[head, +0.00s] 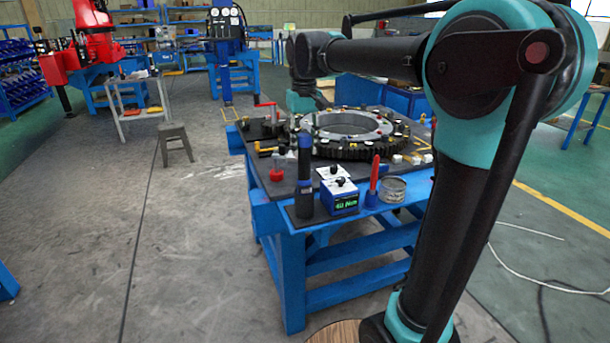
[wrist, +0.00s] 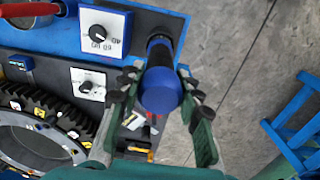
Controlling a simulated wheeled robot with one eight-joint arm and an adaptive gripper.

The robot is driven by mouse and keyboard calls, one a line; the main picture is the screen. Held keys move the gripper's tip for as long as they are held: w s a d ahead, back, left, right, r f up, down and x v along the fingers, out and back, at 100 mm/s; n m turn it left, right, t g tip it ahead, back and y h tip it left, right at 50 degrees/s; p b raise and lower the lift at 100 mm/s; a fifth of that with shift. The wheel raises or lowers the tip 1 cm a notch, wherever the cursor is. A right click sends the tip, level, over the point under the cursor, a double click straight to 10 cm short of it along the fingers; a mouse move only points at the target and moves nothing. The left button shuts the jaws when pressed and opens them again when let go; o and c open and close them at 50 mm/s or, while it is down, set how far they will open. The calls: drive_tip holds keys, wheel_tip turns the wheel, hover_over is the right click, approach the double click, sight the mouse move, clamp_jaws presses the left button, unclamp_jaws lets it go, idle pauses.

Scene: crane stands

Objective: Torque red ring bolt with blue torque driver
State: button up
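The blue torque driver (head: 304,172) stands upright, dark-bodied with a blue band, at the table's near left corner. In the wrist view its round blue end (wrist: 160,91) faces the camera between the fingers of my gripper (wrist: 157,98). The fingers are apart on either side of it, and the gripper looks open. In the head view my gripper (head: 304,100) is above and behind the driver's top. The dark toothed ring (head: 350,150) lies flat on the table with several small fittings around it. I cannot make out which fitting is the red ring bolt.
Beside the driver stand a blue controller box (head: 340,197) reading 40 Nm, a red-handled tool (head: 374,175) and a round tin (head: 392,189). The floor left of the blue table (head: 295,275) is open. A stool (head: 175,140) stands farther back.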

clamp_jaws()
drive_tip(key=shift+r, duration=0.15)
drive_tip(key=shift+r, duration=5.55)
drive_tip(key=shift+w, duration=0.1)
